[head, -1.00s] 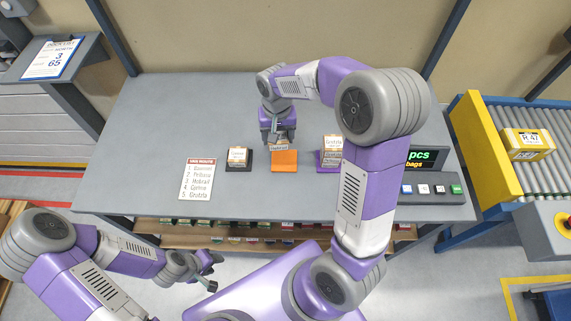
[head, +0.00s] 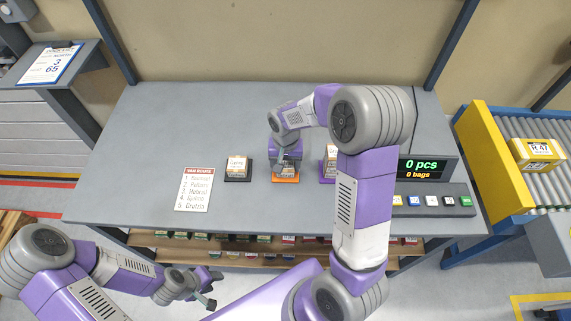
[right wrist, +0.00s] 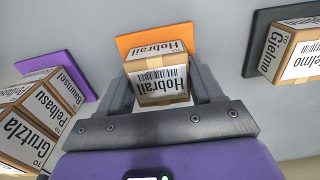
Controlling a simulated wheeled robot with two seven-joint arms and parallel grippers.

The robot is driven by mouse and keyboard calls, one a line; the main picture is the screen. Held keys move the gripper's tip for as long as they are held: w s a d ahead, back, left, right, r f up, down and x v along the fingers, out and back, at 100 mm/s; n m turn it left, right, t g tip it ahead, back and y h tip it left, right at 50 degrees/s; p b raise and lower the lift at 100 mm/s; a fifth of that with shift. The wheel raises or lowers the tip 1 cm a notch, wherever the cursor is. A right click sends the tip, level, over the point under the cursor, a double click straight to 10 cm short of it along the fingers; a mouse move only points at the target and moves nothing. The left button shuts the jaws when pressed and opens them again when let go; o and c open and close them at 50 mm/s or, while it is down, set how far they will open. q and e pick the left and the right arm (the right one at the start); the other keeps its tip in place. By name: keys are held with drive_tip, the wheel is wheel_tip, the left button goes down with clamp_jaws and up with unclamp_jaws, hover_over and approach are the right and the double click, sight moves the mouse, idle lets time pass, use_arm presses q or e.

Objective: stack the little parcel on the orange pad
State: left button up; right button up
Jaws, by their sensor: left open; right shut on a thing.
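The little parcel (right wrist: 158,78), a tan box with a white label reading Hobrail, is between the fingers of my right gripper (right wrist: 162,88). The gripper is shut on it. In the head view my right gripper (head: 286,162) is over the orange pad (head: 286,180), and the parcel covers most of the pad. In the right wrist view the orange pad (right wrist: 140,40) shows behind the parcel. I cannot tell whether the parcel touches the pad. My left gripper (head: 211,288) is open and empty, low in front of the table.
A black pad with a parcel (head: 237,166) is left of the orange pad. A purple pad (head: 326,180) with stacked parcels (head: 331,160) is close on its right. A printed list (head: 194,189) lies at the left. A button panel (head: 432,201) stands at the right.

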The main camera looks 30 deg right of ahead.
sight(286, 164)
drive_tip(key=shift+f, duration=0.15)
drive_tip(key=o, duration=1.2)
drive_tip(key=shift+r, duration=0.6)
wheel_tip(286, 164, up, 11)
drive_tip(key=p, duration=0.3)
drive_tip(key=shift+r, duration=0.15)
